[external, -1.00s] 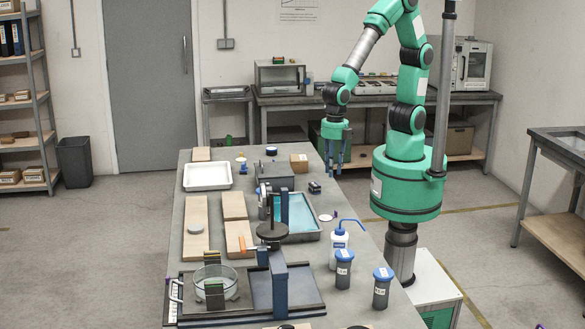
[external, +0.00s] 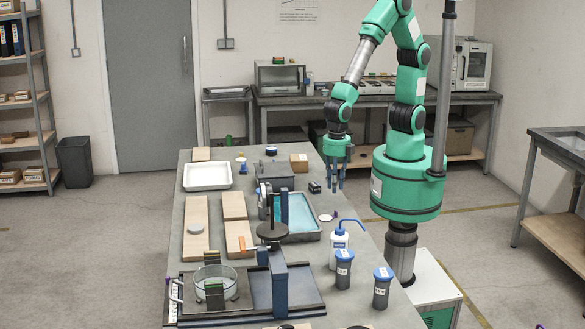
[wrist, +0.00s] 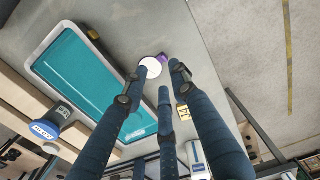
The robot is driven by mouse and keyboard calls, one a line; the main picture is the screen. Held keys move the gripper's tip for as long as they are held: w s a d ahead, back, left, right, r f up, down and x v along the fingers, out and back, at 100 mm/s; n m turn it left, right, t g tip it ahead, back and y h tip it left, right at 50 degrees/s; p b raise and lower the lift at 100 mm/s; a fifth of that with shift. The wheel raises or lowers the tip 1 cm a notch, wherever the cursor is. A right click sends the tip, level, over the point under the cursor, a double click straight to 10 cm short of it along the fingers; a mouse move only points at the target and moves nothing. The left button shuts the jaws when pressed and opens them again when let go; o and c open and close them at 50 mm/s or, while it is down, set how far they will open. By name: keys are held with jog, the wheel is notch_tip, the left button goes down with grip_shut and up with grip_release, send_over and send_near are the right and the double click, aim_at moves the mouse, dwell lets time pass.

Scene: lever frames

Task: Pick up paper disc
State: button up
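The paper disc (external: 325,217) is a small white round lying flat on the grey bench, just right of the blue-lined tray. In the wrist view the white disc (wrist: 150,67) shows near the tips of my fingers, with a small purple thing (wrist: 162,58) at its edge. The left finger overlaps part of the disc. My gripper (external: 336,186) points down, behind the disc in the external view and apart from it. Its three blue fingers (wrist: 163,76) are spread and hold nothing.
The grey tray (external: 297,237) with a blue-green inside stands left of the disc. A wash bottle (external: 339,248) with a blue spout stands in front of it, close by. Two dark blue-lidded jars (external: 343,270) (external: 382,288) stand nearer. A small black item (external: 314,187) lies behind the disc.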

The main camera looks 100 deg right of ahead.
send_near(328, 215)
jog(key=shift+s+a+f+b, duration=0.1)
jog(key=shift+s+f+b, duration=0.1)
jog(key=shift+s+f, duration=0.3)
jog(key=shift+s+f+b, duration=0.2)
jog(key=shift+s+f, duration=0.05)
jog(key=shift+s, duration=0.4)
jog(key=shift+f, duration=0.1)
jog(key=shift+s+a+f+b, duration=0.15)
jog(key=shift+f+b, duration=0.55)
jog(key=shift+f, duration=1.85)
grip_shut()
